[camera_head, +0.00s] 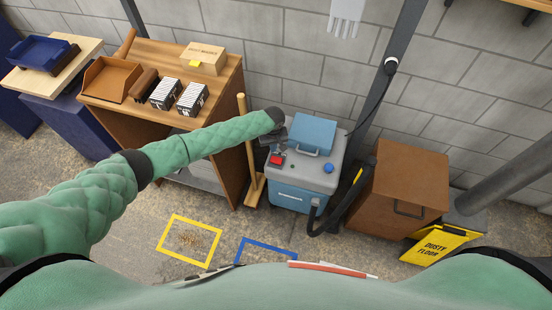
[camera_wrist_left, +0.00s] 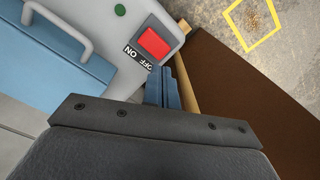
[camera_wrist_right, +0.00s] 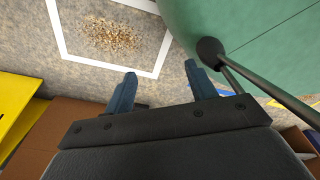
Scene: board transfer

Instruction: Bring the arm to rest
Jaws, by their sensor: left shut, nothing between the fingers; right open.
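My left arm (camera_head: 190,148) reaches out from the left in the head view, over the floor and past the wooden bench. My left gripper (camera_head: 284,146) is at the grey and blue machine (camera_head: 322,171), beside its red switch (camera_head: 277,160). In the left wrist view the left gripper (camera_wrist_left: 162,78) is shut and empty, with its fingertips close to the red switch (camera_wrist_left: 153,42) and its ON/OFF label. I cannot tell whether they touch. My right gripper (camera_wrist_right: 158,84) is open and empty in the right wrist view, above the floor. It does not show in the head view.
A wooden bench (camera_head: 222,85) with trays and boxes stands left of the machine, a wooden-handled tool (camera_head: 246,140) between them. A brown bin (camera_head: 405,180) and a yellow "dusty floor" sign (camera_head: 437,245) stand right. A yellow floor frame (camera_head: 173,256) surrounds debris.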

